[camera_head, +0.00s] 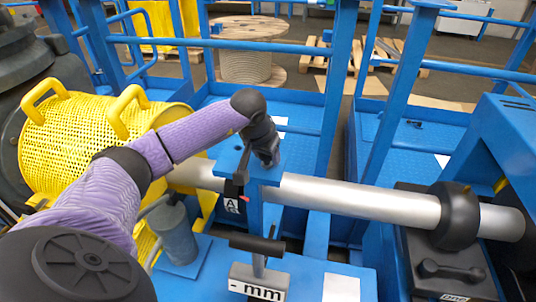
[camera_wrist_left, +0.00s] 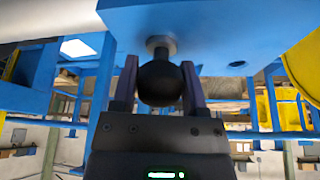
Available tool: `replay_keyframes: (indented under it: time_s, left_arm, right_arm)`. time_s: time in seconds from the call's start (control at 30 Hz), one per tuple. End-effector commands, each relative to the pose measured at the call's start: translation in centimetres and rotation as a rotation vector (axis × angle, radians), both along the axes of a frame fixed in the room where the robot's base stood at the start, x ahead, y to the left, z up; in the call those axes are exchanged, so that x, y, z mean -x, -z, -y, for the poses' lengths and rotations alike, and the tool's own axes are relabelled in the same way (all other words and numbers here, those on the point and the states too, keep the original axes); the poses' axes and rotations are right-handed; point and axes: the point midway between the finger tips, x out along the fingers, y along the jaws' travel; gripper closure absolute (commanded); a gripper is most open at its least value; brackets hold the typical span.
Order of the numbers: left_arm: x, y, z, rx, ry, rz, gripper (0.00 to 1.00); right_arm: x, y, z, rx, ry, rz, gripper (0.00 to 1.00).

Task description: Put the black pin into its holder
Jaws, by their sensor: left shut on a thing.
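My left gripper (camera_head: 265,150) reaches in from the left over a small blue plate by the silver shaft. In the left wrist view its two fingers (camera_wrist_left: 160,84) are shut on a black ball-shaped knob (camera_wrist_left: 161,78). Above the knob, a pale metal collar (camera_wrist_left: 160,46) lies against the blue plate's (camera_wrist_left: 215,30) underside. Whether this knob belongs to the black pin I cannot tell. In the head view a slim black bar (camera_head: 243,165) shows beside the gripper. A black T-handle (camera_head: 258,245) stands on a grey block labelled "mm" (camera_head: 257,283). My right gripper is out of view.
The thick silver shaft (camera_head: 360,200) crosses to a black collar (camera_head: 455,216) at the right. A yellow perforated guard (camera_head: 80,135) and a grey cylinder (camera_head: 173,235) stand left. A black handle (camera_head: 452,270) lies at lower right. Blue posts (camera_head: 400,85) and rails surround this area.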

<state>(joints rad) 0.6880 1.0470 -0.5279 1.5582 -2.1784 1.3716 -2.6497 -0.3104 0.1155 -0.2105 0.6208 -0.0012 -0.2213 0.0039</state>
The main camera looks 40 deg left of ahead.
Motion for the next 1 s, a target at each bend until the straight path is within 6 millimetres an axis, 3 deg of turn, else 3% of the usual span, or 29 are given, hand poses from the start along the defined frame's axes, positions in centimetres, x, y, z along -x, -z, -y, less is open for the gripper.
replay_keyframes:
  time_s: [0.27, 0.3, 0.47, 0.77, 0.87, 1.0]
  left_arm:
    - [0.0, 0.2, 0.0, -0.002, 0.000, 0.003, 1.00]
    - [0.0, 0.2, 0.0, -0.001, 0.000, 0.002, 0.42]
    - [0.0, 0.1, 0.0, 0.000, 0.000, 0.002, 0.08]
    - [0.0, -0.3, 0.0, -0.001, 0.000, 0.003, 0.08]
    - [0.5, -2.0, 0.0, -0.005, 0.000, 0.006, 0.08]
    - [2.0, -5.9, 0.4, -0.005, 0.000, 0.007, 0.08]
  right_arm:
    - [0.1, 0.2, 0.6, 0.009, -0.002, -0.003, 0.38]
    - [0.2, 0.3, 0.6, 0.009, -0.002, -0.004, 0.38]
    - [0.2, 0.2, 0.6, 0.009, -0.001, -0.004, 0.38]
    - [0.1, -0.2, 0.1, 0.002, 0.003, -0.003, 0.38]
    - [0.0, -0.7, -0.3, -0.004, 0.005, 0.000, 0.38]
    - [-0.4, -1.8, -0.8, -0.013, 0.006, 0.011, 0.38]
